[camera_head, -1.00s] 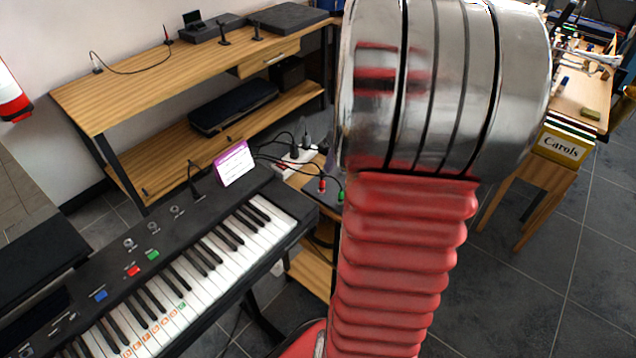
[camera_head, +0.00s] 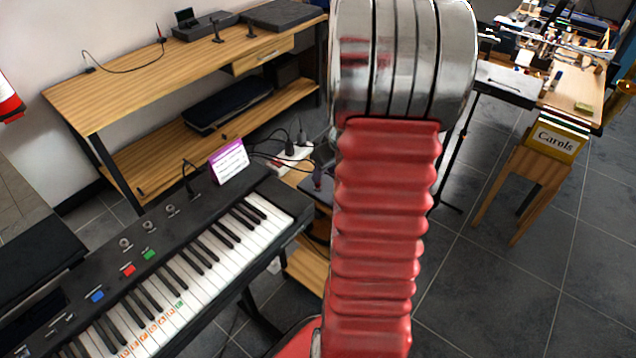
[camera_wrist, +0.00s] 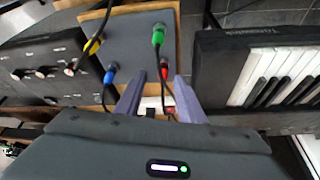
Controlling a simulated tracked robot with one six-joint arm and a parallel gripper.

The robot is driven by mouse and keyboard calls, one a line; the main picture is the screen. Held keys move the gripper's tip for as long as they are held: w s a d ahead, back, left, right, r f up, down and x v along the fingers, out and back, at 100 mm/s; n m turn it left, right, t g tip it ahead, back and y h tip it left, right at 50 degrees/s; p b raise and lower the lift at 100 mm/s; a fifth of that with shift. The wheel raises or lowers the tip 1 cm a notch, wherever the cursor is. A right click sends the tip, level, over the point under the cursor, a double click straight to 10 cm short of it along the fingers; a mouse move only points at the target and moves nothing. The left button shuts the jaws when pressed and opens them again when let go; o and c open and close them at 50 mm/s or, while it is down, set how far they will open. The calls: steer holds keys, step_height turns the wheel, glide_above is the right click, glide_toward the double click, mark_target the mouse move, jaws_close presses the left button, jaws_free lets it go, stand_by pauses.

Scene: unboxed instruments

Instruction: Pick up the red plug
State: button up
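The red plug (camera_wrist: 164,70) shows in the wrist view on a dark grey panel (camera_wrist: 135,37), with a black cable trailing from it. My gripper (camera_wrist: 160,78) is open, its two purple-grey fingers to either side of the red plug. I cannot tell whether they touch it or are still above it. A green plug (camera_wrist: 158,37) is just beyond, a blue plug (camera_wrist: 110,75) to the left and a yellow plug (camera_wrist: 92,46) farther left.
A keyboard (camera_head: 190,270) with a purple-edged card (camera_head: 229,160) stands left of my arm in the head view. A wooden bench (camera_head: 120,90) is behind it. A power strip (camera_head: 290,160) with black plugs and cables lies near the panel.

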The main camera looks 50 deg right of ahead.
steer(key=shift+f, duration=0.1)
steer(key=shift+a+x, duration=0.2)
steer(key=shift+x, duration=1.05)
steer(key=shift+a+x, duration=0.15)
steer(key=shift+x, duration=1.1)
jaws_close()
